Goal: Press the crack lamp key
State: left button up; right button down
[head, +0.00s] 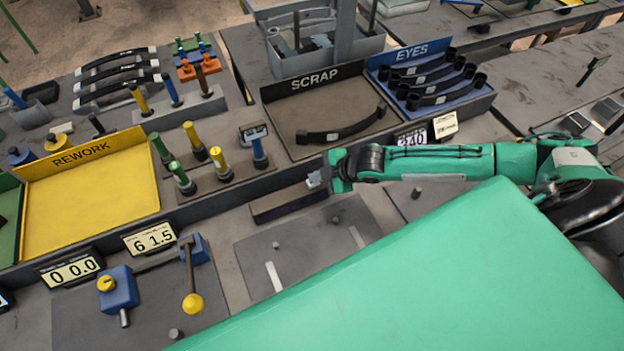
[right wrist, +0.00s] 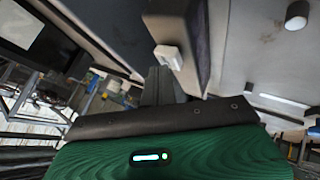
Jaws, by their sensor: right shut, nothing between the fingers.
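My right gripper (head: 329,173) reaches in from the right in the head view, below the scrap tray. Its shut, empty fingers (right wrist: 160,88) point toward a dark bar (right wrist: 190,35) in the right wrist view. A small white block (right wrist: 168,56) sits on the side of that bar, just beyond the fingertips, and may be the crack lamp key. In the head view a pale piece (head: 314,180) shows at the gripper's tip, by the end of the dark bar (head: 288,204). I cannot tell whether the fingers touch it. My left gripper is out of view.
The yellow rework tray (head: 85,205), several coloured posts and a lever with a yellow knob (head: 193,304) are left. A grey plate (head: 310,245) lies in front.

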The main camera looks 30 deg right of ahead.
jog(key=shift+r+p, duration=0.3)
jog(key=shift+r, duration=0.2)
notch_tip(320, 180, up, 6)
jog(key=p, duration=0.5)
dwell(0.5)
